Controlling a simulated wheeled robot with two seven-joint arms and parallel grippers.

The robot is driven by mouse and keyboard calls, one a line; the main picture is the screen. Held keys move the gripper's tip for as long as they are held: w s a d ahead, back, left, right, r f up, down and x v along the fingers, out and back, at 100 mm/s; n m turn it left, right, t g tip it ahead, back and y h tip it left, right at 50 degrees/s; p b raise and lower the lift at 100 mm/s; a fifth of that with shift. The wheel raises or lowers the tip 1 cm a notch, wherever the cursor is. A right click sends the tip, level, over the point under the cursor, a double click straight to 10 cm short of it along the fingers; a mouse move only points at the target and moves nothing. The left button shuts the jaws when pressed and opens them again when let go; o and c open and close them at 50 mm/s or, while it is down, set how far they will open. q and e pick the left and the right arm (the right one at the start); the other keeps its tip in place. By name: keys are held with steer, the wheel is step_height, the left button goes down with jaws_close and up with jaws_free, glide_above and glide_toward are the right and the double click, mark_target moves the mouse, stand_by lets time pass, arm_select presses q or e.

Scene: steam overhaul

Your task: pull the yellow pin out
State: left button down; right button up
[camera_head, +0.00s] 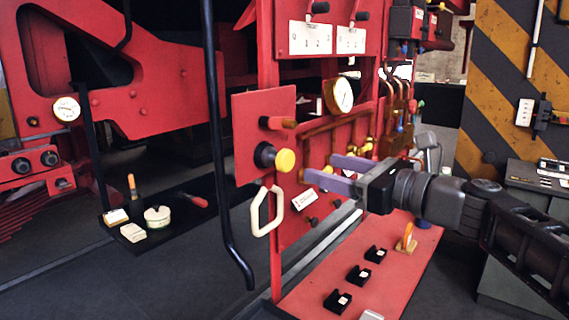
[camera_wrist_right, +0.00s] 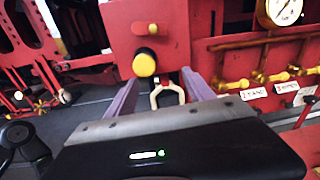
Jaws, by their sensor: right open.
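The yellow pin (camera_head: 285,160) is a round yellow knob in a black collar. It sticks out of a red square plate (camera_head: 255,115) near the middle of the head view. In the right wrist view the yellow pin (camera_wrist_right: 144,65) shows ahead, between the lines of the fingers and left of their middle. My right gripper (camera_head: 322,168) comes in from the right with its two purple fingers apart and empty. The tips point at the pin and appear a short way from it, not touching. My left gripper is not in view.
A cream loop handle (camera_head: 267,211) hangs just below the pin. A red-handled peg (camera_head: 277,123) sits above it. A black bent bar (camera_head: 219,150) stands left of the plate. Gauge (camera_head: 338,95) and copper pipes lie behind. A red bench (camera_head: 325,275) with black holders is below.

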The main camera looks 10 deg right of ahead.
mark_target(289, 162)
steer(key=a, duration=0.1)
steer(key=a+m+y, duration=0.1)
steer(key=a, duration=0.1)
steer(key=shift+r+m+g, duration=0.25)
steer(key=shift+m+g, duration=0.15)
steer(key=p+x, duration=0.1)
steer(key=x, duration=0.6)
jaws_close()
stand_by(0.6)
